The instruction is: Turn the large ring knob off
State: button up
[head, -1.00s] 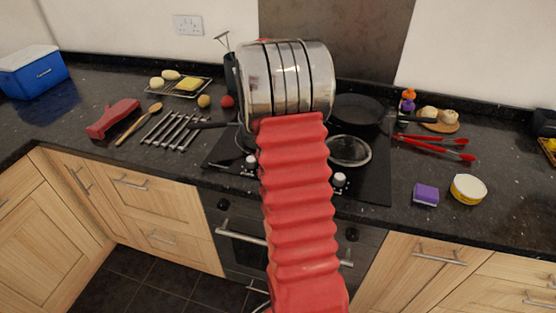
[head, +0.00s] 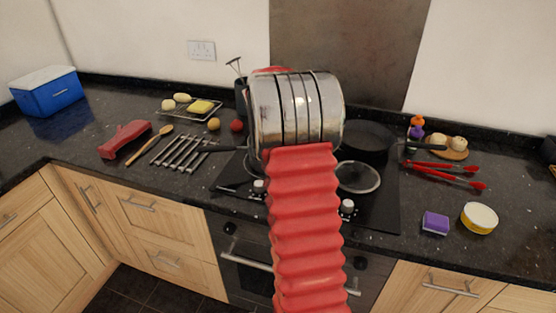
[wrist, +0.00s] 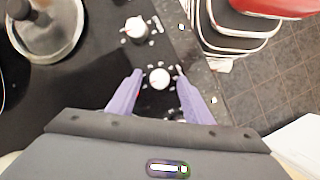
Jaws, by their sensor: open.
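Two white knobs stand on the black hob (head: 236,172) near its front edge, the left knob (head: 258,186) and the right knob (head: 347,206). I cannot tell which one is the large ring knob. In the wrist view, one white knob (wrist: 159,79) lies between the tips of my gripper (wrist: 158,73), and another knob (wrist: 135,28) lies beyond it. The two purple fingers are apart, one on each side of the nearer knob; I cannot tell whether they touch it. My arm hides the gripper in the head view.
A lidded pan (wrist: 45,28) is on the hob, left of the knobs in the wrist view. A dark frying pan (head: 367,141) sits at the back right. Red tongs (head: 445,172), a purple sponge (head: 435,222) and a yellow-sided tub (head: 479,217) lie right of the hob.

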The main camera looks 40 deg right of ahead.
jog(key=v, duration=1.3)
jog(key=shift+f, duration=0.1)
